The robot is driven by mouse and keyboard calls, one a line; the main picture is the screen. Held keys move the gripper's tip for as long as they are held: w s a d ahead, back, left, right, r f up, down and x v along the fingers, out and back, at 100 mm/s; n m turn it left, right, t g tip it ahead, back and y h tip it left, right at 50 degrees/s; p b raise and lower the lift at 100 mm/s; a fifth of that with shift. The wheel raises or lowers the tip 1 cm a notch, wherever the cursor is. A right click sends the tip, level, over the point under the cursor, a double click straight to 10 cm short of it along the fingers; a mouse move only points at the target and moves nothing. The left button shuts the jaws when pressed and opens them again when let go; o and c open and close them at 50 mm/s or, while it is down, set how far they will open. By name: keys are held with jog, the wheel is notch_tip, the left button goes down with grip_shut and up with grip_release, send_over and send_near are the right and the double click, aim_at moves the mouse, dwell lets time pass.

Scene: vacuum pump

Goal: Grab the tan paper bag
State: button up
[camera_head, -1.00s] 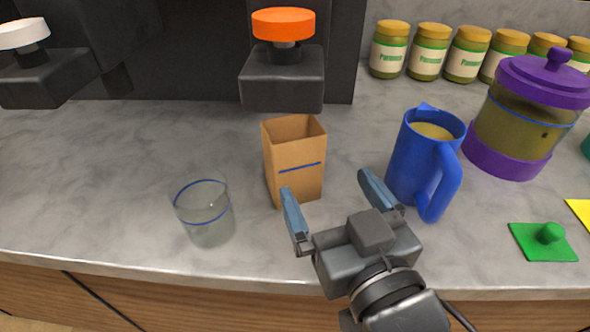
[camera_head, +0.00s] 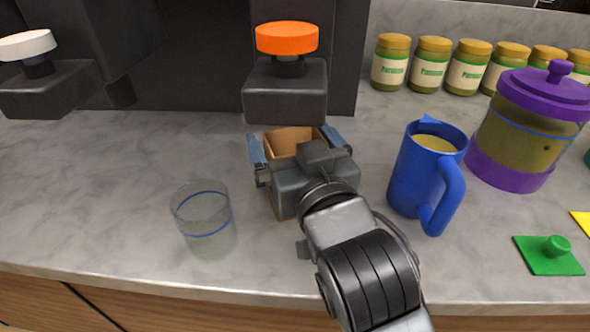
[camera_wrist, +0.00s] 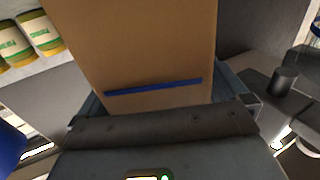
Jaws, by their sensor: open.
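The tan paper bag (camera_head: 288,139) stands upright and open-topped on the counter, below the orange-knobbed dispenser. My gripper (camera_head: 296,140) is open, with one blue-grey finger on each side of the bag. Its body hides most of the bag's front in the head view. In the wrist view the bag (camera_wrist: 150,45) fills the middle, with its blue line just beyond the gripper body, and the fingers show at its left and right edges. I cannot tell whether the fingers touch the bag.
A clear glass (camera_head: 204,220) stands left of the bag. A blue pitcher (camera_head: 412,175) stands to the right, near my arm. The orange-knobbed dispenser (camera_head: 286,90) overhangs just behind. A purple-lidded jar (camera_head: 528,125) and several yellow-lidded jars (camera_head: 430,65) stand farther right.

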jog(key=shift+w+a, duration=0.1)
jog(key=shift+w, duration=0.2)
jog(key=shift+c, duration=0.3)
jog(key=c, duration=0.9)
jog(key=shift+r, duration=0.1)
